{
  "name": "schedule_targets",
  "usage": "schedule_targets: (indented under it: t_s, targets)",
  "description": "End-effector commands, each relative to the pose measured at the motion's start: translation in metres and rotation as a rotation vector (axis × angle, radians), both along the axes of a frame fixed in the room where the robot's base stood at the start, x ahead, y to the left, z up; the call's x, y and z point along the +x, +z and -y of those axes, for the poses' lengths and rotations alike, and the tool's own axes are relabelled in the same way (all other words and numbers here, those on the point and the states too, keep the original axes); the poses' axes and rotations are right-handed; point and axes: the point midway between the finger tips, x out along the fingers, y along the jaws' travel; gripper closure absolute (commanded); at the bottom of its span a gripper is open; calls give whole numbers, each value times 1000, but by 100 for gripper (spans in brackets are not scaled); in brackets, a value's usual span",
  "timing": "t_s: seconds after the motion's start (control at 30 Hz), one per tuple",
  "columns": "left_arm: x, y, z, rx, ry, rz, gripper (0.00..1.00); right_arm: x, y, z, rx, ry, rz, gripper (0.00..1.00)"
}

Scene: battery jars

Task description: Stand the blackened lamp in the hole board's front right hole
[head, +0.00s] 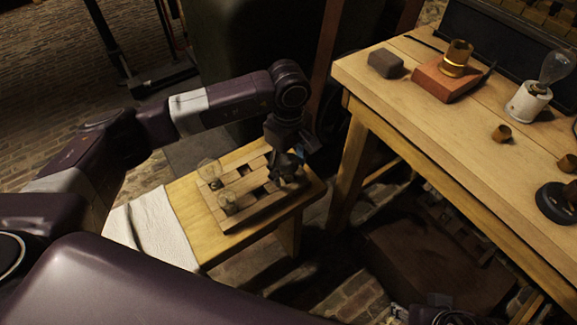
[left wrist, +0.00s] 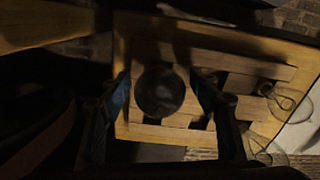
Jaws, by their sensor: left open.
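The wooden hole board (head: 256,207) lies on a small low table. Two clear lamps, one farther back (head: 208,171) and one nearer (head: 228,203), stand at its left side. My left gripper (head: 288,170) points down over the board's right end. In the left wrist view, a dark round lamp (left wrist: 160,90), the blackened one, shows between the two spread fingers, with gaps beside it. The gripper is open around it. In the head view the gripper mostly hides this lamp, and I cannot tell how its base sits. A dark part at the bottom edge may be my right gripper (head: 440,314).
A white cloth (head: 160,225) covers the low table's left part. The taller workbench (head: 430,110) at right holds a grey block (head: 385,63), a brick-red block with a brass cup (head: 457,58), and a bulb in a white holder (head: 528,100). Its leg stands close right of my gripper.

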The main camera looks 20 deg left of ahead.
Motion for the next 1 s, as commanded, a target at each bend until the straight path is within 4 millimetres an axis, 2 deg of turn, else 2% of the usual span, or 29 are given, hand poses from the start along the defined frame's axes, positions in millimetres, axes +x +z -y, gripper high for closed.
schedule_targets:
  t_s: [0.17, 0.4, 0.6, 0.77, 1.0]
  targets:
    - [2, 26, 0, -2, 0, 6, 43, -1, 0, 1, -3, 1, -2, 62]
    - [2, 78, 0, 0, 1, 5, 43, -1, -1, 1, -3, 2, -4, 62]
    - [1, 108, 0, -1, 0, 4, 43, -1, -1, 1, -5, 3, -3, 62]
    - [0, 118, 0, -1, 0, 2, 43, -2, -1, 1, -5, 3, -3, 62]
    - [0, 118, 0, 0, 0, 1, 43, -2, -1, 1, -5, 3, -4, 62]
